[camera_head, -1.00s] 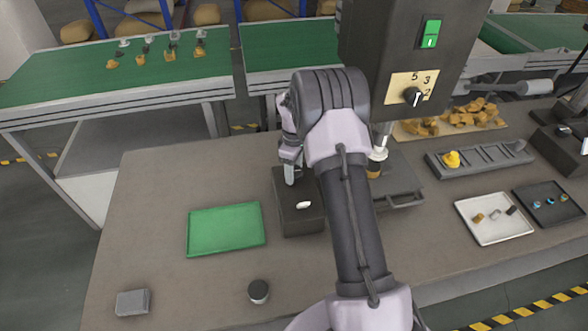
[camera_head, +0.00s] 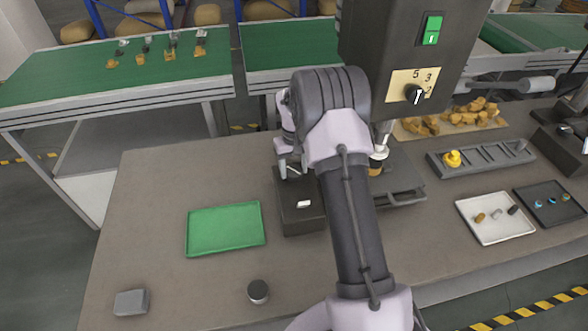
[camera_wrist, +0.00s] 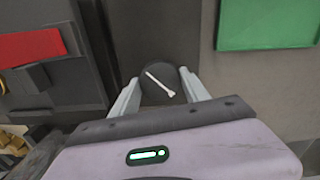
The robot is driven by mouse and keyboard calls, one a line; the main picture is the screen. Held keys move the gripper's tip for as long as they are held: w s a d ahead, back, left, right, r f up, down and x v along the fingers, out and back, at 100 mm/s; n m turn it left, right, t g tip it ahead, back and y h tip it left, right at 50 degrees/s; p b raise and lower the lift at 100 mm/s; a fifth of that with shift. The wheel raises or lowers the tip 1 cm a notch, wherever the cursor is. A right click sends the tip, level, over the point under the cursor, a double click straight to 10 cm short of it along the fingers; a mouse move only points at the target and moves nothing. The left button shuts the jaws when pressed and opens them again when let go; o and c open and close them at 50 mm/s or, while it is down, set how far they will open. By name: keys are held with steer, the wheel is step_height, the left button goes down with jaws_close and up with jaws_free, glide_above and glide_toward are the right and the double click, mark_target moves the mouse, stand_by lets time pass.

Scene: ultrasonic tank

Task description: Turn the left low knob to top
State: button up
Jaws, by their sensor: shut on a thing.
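The left low knob (camera_wrist: 152,88) is a dark round knob with a white pointer line, on top of a dark box. In the wrist view the pointer runs slantwise from upper left to lower right. My gripper (camera_wrist: 159,82) has one finger on each side of this knob and is shut on it. In the head view my gripper (camera_head: 291,173) is low over the far part of the dark box (camera_head: 303,223), and my arm and fingers hide the knob there.
A small white piece (camera_head: 304,204) shows on the box's near part. A green tray (camera_head: 226,229) lies left of the box. A dark machine head with a numbered dial knob (camera_head: 415,95) stands at the right.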

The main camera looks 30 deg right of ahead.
steer(key=m+b, duration=0.1)
steer(key=m, duration=0.6)
steer(key=m+b, duration=0.1)
steer(key=m, duration=0.2)
steer(key=shift+m, duration=0.4)
steer(key=shift+m+b, duration=0.55)
steer(key=shift+m, duration=1.35)
steer(key=o, duration=1.4)
steer(key=shift+c, duration=0.2)
steer(key=shift+r, duration=0.1)
